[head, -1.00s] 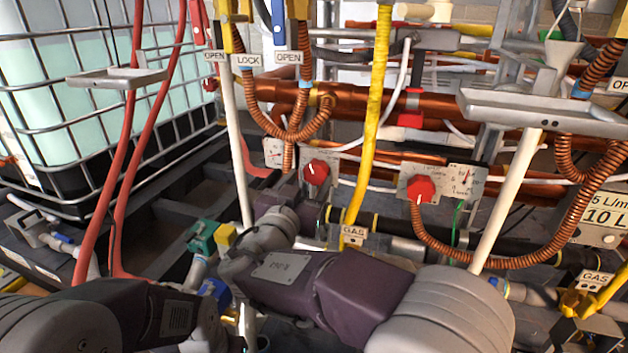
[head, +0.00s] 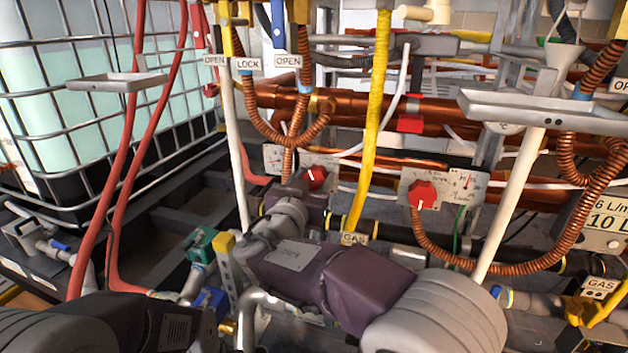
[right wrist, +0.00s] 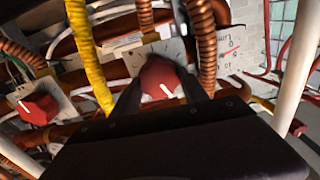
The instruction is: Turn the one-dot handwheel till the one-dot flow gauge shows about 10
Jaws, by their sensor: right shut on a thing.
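A red handwheel (head: 315,178) with a white mark sits on a grey panel in the middle of the head view. It also shows in the right wrist view (right wrist: 160,80), where my right gripper (right wrist: 161,92) is shut on it, one dark finger at each side. In the head view my right gripper (head: 310,195) reaches the wheel from below. A white gauge (head: 273,158) is left of the wheel; in the right wrist view its face (right wrist: 230,50) has a red needle, but the numbers are too small to read. Dots beside this wheel cannot be made out. My left gripper is out of view.
A second red handwheel (head: 422,194) with its own gauge (head: 466,183) is to the right. A yellow hose (head: 375,120) hangs between the wheels. Coiled copper hoses (head: 290,130), a white pipe (head: 510,200) and a metal tray (head: 540,112) crowd the space.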

